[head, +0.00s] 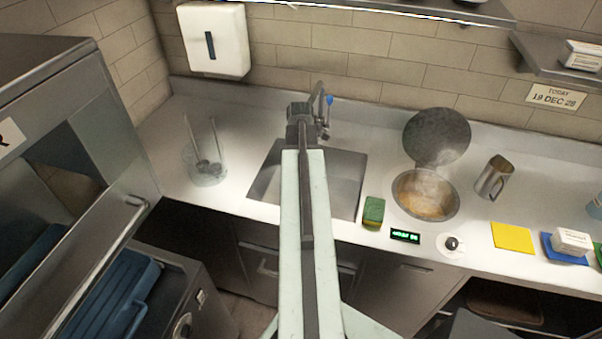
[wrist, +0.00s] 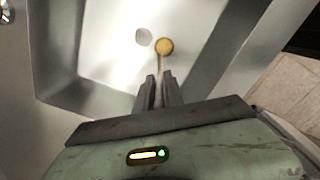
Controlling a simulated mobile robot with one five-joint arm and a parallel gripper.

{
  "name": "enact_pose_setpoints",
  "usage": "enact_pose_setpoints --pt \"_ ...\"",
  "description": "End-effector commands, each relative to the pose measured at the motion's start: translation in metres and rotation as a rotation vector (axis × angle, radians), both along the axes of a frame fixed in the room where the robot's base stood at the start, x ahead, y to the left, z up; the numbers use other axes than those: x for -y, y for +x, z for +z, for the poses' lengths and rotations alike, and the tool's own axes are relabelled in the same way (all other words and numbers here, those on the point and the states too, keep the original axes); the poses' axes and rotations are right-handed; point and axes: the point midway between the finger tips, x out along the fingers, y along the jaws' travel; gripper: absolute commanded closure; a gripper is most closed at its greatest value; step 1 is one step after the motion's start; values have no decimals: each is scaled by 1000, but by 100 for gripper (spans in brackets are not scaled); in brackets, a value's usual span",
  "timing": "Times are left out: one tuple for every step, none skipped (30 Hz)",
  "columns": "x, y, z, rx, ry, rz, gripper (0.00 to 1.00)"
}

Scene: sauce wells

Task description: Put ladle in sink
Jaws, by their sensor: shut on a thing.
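The ladle (wrist: 164,47) shows in the wrist view as a round golden-brown bowl on a thin handle. My gripper (wrist: 159,78) is shut on the handle, with the bowl beyond the fingertips. The sink basin (wrist: 95,60) lies below, and its round drain (wrist: 143,36) is just left of the ladle bowl. How high the ladle is above the sink floor, or whether it touches, I cannot tell. In the head view my arm reaches across the sink (head: 345,175) toward its back edge, and the ladle is hidden.
A faucet (head: 318,100) stands behind the sink. A clear container (head: 207,165) stands left of it. To the right are a green-and-yellow sponge (head: 373,211), a steaming sauce well (head: 425,197), its dark round lid (head: 437,135) and a metal jug (head: 494,177).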

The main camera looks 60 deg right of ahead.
Motion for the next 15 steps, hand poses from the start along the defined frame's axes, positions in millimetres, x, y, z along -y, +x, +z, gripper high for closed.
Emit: enact_pose_setpoints --pt "0 0 -3 0 0 0 100" --pt "0 0 -4 0 0 0 100" --pt "0 0 -3 0 0 0 100" --pt "0 0 -3 0 0 0 100" --pt "0 0 -2 0 0 0 85" --pt "0 0 -2 0 0 -1 73" --pt "0 0 -2 0 0 -1 66" --pt "0 0 -2 0 0 -1 66" --pt "0 0 -2 0 0 -1 66" --pt "0 0 -2 0 0 -1 66" --pt "0 0 -2 0 0 -1 66" --pt "0 0 -2 0 0 -1 66" --pt "0 0 -2 0 0 -1 66" --pt "0 0 -2 0 0 -1 66" --pt "0 -1 -2 0 0 -1 66"
